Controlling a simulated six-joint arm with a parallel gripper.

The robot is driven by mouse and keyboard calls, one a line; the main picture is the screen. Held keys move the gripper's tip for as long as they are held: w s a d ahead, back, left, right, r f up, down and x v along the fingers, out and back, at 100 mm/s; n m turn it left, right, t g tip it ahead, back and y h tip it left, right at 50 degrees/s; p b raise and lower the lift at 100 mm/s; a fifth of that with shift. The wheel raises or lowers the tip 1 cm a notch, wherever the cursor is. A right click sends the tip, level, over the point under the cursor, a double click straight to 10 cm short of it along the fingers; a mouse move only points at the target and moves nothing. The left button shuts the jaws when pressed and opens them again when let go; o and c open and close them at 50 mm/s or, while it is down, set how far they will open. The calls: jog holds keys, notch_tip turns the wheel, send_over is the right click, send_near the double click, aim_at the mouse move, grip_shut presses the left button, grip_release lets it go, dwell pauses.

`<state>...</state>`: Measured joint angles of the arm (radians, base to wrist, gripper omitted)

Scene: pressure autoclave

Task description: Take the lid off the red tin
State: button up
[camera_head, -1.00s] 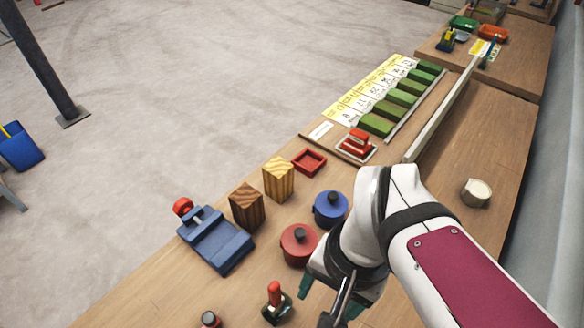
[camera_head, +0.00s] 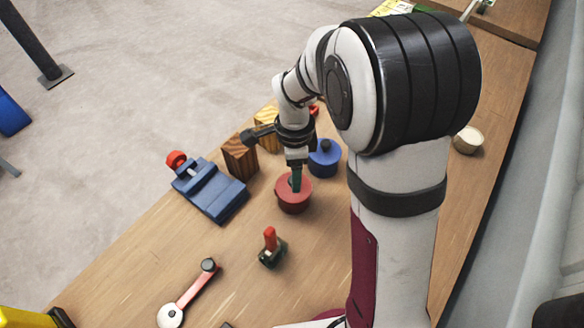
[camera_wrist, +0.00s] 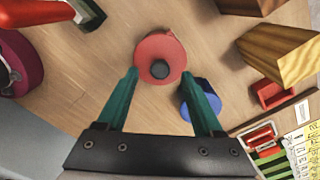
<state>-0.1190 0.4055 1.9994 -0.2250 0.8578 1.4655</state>
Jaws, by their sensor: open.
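The red tin (camera_head: 293,197) stands upright on the wooden bench, with its red lid on top and a dark round knob in the lid's middle. In the wrist view the red lid (camera_wrist: 150,50) and its black knob (camera_wrist: 160,69) show from above. My gripper (camera_head: 296,182) points down over the tin, its green fingers close to the knob. In the wrist view my gripper (camera_wrist: 160,88) is open, one finger to each side of the knob and apart from it. The head view partly hides the knob behind the fingers.
A blue pot (camera_head: 325,160) stands close behind the red tin. Wooden blocks (camera_head: 240,157) and a blue vise (camera_head: 210,190) are to the left.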

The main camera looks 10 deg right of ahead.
notch_tip(320, 180, down, 2)
jog(key=shift+f, duration=0.25)
grip_shut()
jog(key=shift+r, duration=0.1)
